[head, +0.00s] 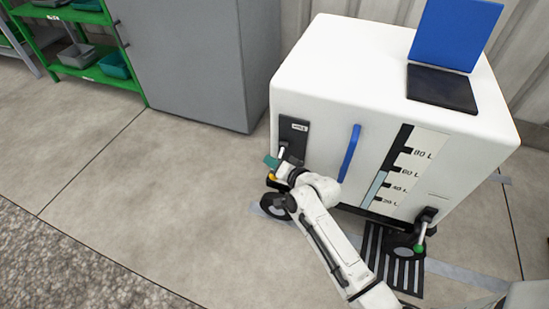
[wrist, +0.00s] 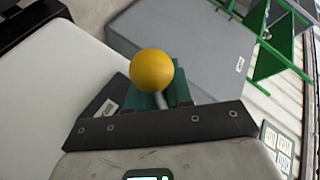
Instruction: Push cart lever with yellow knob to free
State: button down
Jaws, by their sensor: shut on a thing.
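The white cart (head: 390,75) stands on the floor with a lever at its lower left front corner. The lever's yellow knob (wrist: 152,70) shows large in the wrist view, on a silver rod (wrist: 160,101). In the head view only a bit of the yellow knob (head: 271,177) shows beside my gripper (head: 277,164). In the wrist view the green finger pads of my gripper (wrist: 157,97) stand on either side of the rod, below the knob, and are shut on the lever. The lower part of the lever is hidden by my gripper.
A second lever with a green knob (head: 419,248) is at the cart's right corner. A blue handle (head: 349,153) and a level gauge (head: 399,168) are on the cart's front. A grey cabinet (head: 205,60) and green shelf (head: 95,75) stand at left.

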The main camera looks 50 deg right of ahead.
notch_tip(320, 180, up, 6)
jog(key=m+g+y+p, duration=0.3)
jog(key=m+y+p, duration=0.3)
jog(key=p, duration=1)
jog(key=shift+a+r+m+g+y+p, duration=0.3)
jog(key=shift+g+y+p, duration=0.1)
jog(key=shift+y, duration=0.5)
jog(key=c, duration=1.1)
grip_release()
jog(key=shift+d, duration=0.1)
jog(key=shift+s, duration=0.1)
jog(key=p+v, duration=0.2)
jog(key=v, duration=0.5)
